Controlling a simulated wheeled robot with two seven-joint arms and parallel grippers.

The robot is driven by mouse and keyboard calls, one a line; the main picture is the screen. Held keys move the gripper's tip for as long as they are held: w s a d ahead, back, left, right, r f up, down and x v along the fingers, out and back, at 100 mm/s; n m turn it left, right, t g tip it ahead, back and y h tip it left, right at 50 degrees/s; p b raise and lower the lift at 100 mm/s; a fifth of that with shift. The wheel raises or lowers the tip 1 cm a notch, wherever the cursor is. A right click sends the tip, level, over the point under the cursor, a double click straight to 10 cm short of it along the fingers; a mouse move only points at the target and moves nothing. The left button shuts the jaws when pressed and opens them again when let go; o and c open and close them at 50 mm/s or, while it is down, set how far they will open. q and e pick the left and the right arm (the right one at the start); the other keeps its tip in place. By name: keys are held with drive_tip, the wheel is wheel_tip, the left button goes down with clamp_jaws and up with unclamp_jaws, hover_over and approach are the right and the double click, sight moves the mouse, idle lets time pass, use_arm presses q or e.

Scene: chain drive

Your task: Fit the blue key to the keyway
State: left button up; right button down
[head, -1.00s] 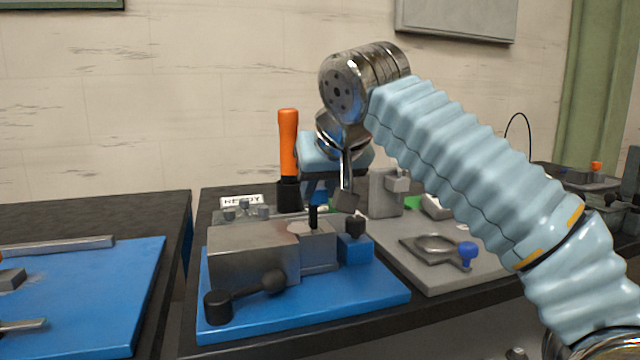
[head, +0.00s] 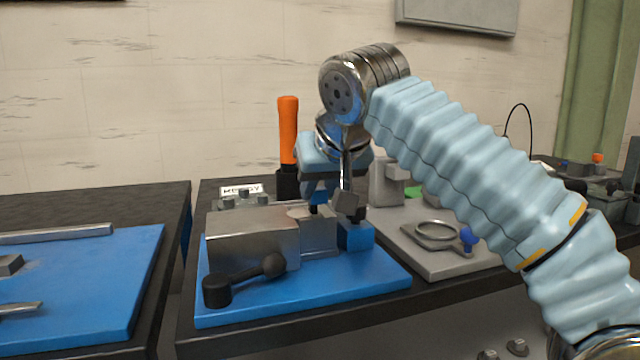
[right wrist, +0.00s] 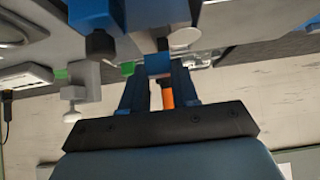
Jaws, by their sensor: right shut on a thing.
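My right gripper (head: 322,208) points down over the steel vise (head: 250,240) on the blue base plate. In the right wrist view its fingers (right wrist: 157,75) are shut on a small blue block, the blue key (right wrist: 157,64). The key's far end is close to a round grey part (right wrist: 184,38) at the vise; I cannot tell whether they touch. The keyway itself is not visible. In the head view the gripper hides the key. My left gripper is not in view.
A blue block with a black knob (head: 355,236) stands right of the jaws. A black lever (head: 245,282) lies in front. An orange-handled tool (head: 288,130) stands behind. A grey plate (head: 455,262) with a ring and blue knob lies right. A separate blue mat (head: 90,290) lies left.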

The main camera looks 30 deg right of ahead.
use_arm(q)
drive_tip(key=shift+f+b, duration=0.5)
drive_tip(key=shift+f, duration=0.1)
use_arm(e)
drive_tip(key=shift+f, duration=0.7)
drive_tip(key=c, duration=0.8)
unclamp_jaws()
use_arm(q)
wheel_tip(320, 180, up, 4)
drive_tip(key=p, duration=0.4)
use_arm(e)
drive_tip(key=v, duration=1.3)
drive_tip(key=shift+s+r, duration=0.25)
drive_tip(key=shift+r, duration=0.1)
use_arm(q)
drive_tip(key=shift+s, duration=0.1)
